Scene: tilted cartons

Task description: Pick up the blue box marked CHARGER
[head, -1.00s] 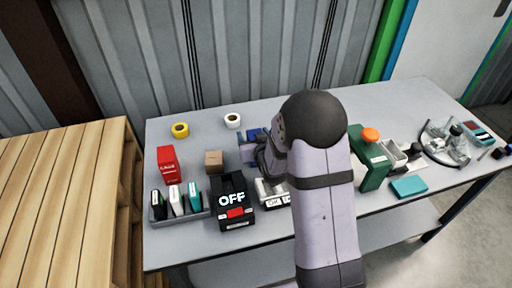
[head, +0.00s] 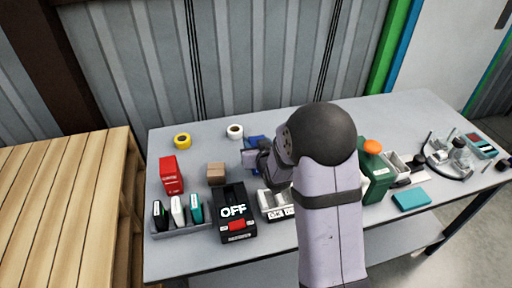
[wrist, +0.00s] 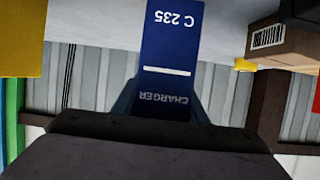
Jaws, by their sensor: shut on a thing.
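The blue box (wrist: 170,45) fills the middle of the wrist view, with CHARGER and C 235 in white, upside down in the picture. My gripper (wrist: 165,104) is shut on it, with a finger at each side of its CHARGER end. In the head view a small part of the blue box (head: 256,141) shows behind my gripper (head: 251,158), near the back middle of the table. My arm hides most of it there. I cannot tell whether the box is clear of the table.
On the grey table (head: 300,116), a brown carton (head: 216,173), a red box (head: 171,175), a white roll (head: 235,131) and a black OFF device (head: 235,212) stand to the left.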

